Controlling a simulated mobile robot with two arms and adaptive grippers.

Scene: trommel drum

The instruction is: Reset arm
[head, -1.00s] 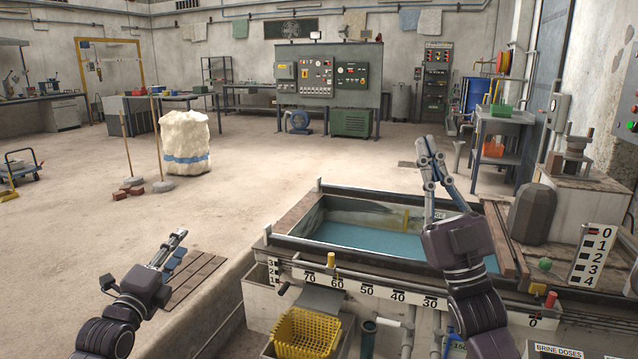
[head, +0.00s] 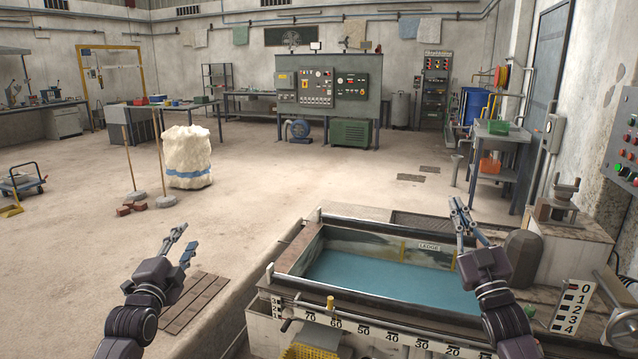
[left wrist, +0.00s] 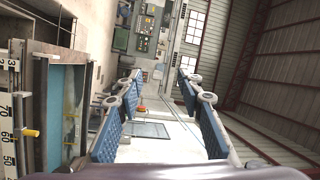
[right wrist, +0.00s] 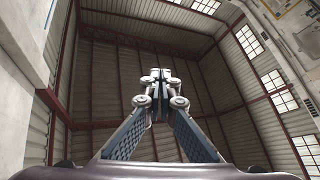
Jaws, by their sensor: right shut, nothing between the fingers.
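My left gripper (head: 185,238) is over the floor to the left of the water tank. Its blue-padded fingers stand well apart and empty, also in the left wrist view (left wrist: 156,85). My right gripper (head: 461,207) is above the right part of the tank, near its far rim. Its fingertips meet with nothing between them, as the right wrist view (right wrist: 160,80) shows. The tank (head: 283,263) holds blue water and has a numbered scale along its front. Part of its far side is hidden behind the right gripper.
A grey rounded block (head: 523,256) and a pedestal (head: 570,250) stand close to the right gripper. A slatted wooden pallet (head: 196,302) lies below the left gripper. A white sack (head: 187,158) stands farther back.

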